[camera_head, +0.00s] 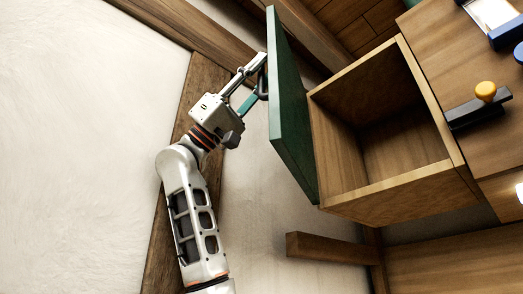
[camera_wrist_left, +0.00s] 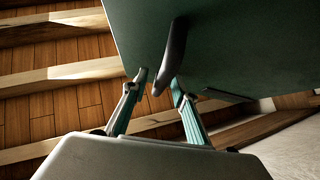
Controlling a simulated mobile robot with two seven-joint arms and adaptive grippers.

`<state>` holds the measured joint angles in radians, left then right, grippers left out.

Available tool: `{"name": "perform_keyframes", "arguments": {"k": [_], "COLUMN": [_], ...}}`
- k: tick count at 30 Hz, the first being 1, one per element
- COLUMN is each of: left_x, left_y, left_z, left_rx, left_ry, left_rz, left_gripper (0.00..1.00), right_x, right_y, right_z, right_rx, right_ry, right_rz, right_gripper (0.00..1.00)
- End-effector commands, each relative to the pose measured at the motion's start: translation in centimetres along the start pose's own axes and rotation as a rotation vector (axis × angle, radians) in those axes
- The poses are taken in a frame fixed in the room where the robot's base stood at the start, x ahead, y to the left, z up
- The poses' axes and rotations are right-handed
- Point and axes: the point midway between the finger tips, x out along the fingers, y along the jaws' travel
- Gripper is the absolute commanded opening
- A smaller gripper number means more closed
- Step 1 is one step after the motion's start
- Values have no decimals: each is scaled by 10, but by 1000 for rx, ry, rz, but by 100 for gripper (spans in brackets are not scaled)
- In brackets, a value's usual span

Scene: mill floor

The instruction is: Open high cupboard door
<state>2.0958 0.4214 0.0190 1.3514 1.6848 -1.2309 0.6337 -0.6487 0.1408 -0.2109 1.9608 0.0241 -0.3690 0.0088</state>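The green cupboard door (camera_head: 288,115) stands swung open at the left of the cupboard (camera_head: 388,125), whose pale wooden inside shows empty. In the left wrist view the door (camera_wrist_left: 235,50) fills the upper right. Its dark curved handle (camera_wrist_left: 174,52) sticks out towards my left gripper. My left gripper (camera_head: 263,76) is at the handle side of the door. In the left wrist view its two fingers (camera_wrist_left: 159,84) stand apart, with the lower end of the handle between them. The gap looks narrow, and contact is hard to tell. My right gripper is not in view.
A dark fixture with a yellow knob (camera_head: 485,92) sits on the wooden surface right of the cupboard. A wooden beam (camera_head: 328,248) juts out below the cupboard. A pale wall (camera_head: 80,130) and a dark post (camera_head: 190,90) lie behind my left arm.

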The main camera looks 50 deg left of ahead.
Motion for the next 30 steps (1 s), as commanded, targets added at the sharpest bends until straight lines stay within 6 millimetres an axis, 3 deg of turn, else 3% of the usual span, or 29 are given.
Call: {"name": "perform_keyframes", "arguments": {"k": [21, 30], "left_x": [57, 69], "left_y": [1, 1], "left_z": [-58, -69], "left_rx": [-3, -1], "left_ry": [1, 1], "left_rz": [1, 1], "left_gripper": [28, 28], "right_x": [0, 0], "right_y": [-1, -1], "right_z": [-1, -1], "right_rx": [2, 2], "right_ry": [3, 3], "right_rz": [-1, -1], "right_gripper": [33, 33]}}
